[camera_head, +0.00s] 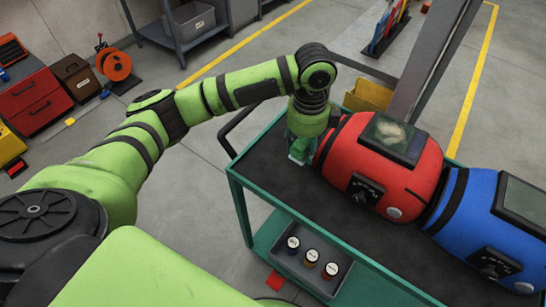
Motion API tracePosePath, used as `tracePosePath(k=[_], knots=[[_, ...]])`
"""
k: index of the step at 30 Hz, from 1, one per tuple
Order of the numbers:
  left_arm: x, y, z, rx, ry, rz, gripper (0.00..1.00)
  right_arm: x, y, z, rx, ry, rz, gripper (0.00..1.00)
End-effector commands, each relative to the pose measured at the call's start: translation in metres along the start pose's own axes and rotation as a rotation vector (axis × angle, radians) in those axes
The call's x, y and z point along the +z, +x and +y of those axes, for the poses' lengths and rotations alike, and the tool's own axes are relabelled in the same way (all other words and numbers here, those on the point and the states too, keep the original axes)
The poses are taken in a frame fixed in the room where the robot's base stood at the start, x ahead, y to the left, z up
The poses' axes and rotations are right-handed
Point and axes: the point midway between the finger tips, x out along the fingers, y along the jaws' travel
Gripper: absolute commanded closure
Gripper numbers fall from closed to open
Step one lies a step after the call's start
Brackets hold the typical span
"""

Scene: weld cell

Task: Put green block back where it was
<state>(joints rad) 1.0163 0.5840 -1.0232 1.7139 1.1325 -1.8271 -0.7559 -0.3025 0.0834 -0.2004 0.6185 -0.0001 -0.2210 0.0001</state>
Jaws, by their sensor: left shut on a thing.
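My left gripper (302,148) reaches down over the back left end of the dark-topped green cart (240,208), just left of a red rounded machine. It is shut on a small green piece, which looks like the green block (297,157). The fingers and the block are small and partly hidden by my wrist, so I cannot tell whether the block touches the cart top. My right gripper is not in view.
The red machine (375,165) and a blue one (485,220) fill much of the cart top. Its front left part is bare. A grey tray (335,283) with 3 small containers sits on the lower shelf. A grey post (430,60) rises behind.

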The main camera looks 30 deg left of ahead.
Motion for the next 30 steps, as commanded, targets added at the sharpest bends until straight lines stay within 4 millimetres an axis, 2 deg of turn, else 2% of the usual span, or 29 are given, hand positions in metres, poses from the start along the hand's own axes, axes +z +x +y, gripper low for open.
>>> tracePosePath(k=[1, 6, 11, 15, 22, 30], knots=[[0.015, 0.006, 0.004, 0.004, -0.006, -0.004, 0.9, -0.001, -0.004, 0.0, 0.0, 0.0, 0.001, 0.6], [0.051, 0.028, 0.01, 0.004, -0.005, -0.002, 0.9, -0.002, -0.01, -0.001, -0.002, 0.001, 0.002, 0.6], [0.071, 0.042, 0.013, 0.001, -0.002, -0.001, 0.9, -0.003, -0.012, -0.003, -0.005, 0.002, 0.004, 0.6], [0.076, 0.049, 0.014, 0.002, -0.001, 0.0, 0.9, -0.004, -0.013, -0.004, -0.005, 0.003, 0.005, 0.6], [0.075, 0.081, 0.014, 0.002, 0.0, -0.001, 0.9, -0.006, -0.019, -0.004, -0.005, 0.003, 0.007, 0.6], [0.075, 0.086, 0.014, -0.001, 0.0, 0.0, 0.9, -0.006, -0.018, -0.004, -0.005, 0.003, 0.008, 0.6]])
